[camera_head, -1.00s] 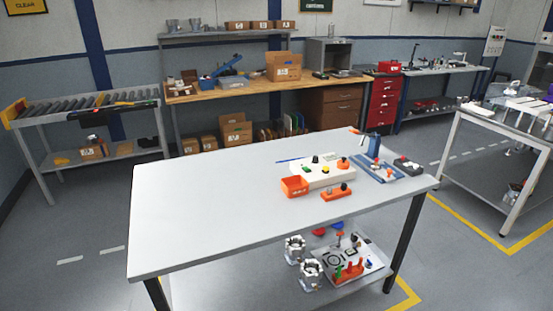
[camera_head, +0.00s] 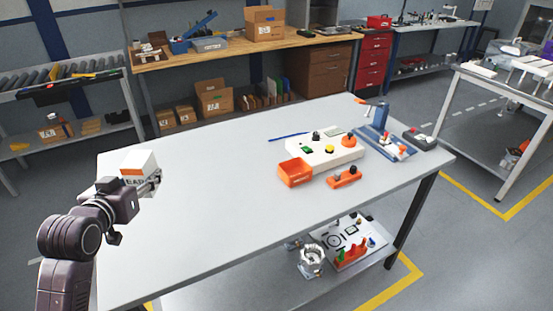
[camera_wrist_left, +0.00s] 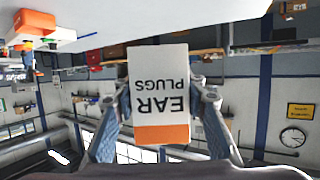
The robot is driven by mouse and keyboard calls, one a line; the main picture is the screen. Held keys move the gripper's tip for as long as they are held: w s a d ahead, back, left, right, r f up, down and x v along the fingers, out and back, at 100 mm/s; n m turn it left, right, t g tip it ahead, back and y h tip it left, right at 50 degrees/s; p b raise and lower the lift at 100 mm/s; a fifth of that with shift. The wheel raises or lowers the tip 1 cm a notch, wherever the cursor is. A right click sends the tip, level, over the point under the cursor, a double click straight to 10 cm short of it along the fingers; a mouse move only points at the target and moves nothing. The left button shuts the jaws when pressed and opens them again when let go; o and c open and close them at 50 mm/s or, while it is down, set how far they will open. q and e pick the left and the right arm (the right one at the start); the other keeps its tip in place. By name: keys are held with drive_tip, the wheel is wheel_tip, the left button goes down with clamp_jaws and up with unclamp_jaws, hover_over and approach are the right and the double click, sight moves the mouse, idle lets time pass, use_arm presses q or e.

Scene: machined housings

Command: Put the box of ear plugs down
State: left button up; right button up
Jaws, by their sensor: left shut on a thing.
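The box of ear plugs (camera_head: 140,166) is white with an orange band and dark lettering. My left gripper (camera_head: 152,184) is shut on it, over the left end of the white table (camera_head: 215,220). In the left wrist view the box (camera_wrist_left: 158,75) sits between the two fingers (camera_wrist_left: 162,100), its lettering upside down. The gap between box and tabletop cannot be judged exactly, but the box appears raised above it. My right gripper is not in view.
An orange bin (camera_head: 295,173), a white control box (camera_head: 325,149), an orange button unit (camera_head: 344,178) and a blue fixture (camera_head: 383,140) stand on the table's right half. The table's middle and left are bare. A wooden bench (camera_head: 230,48) stands behind.

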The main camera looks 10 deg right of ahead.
use_arm(q)
drive_tip(key=shift+w+r+n+y, duration=0.4)
drive_tip(key=shift+w+r+n, duration=0.1)
drive_tip(key=shift+w+r, duration=0.8)
drive_tip(key=shift+a, duration=0.1)
hover_over(165, 226)
wheel_tip(165, 226, down, 15)
drive_tip(key=shift+w+r+p, duration=0.1)
drive_tip(key=shift+r+p, duration=0.05)
drive_tip(key=shift+p, duration=0.15)
drive_tip(key=shift+f, duration=2.6)
drive_tip(key=o, duration=1.3)
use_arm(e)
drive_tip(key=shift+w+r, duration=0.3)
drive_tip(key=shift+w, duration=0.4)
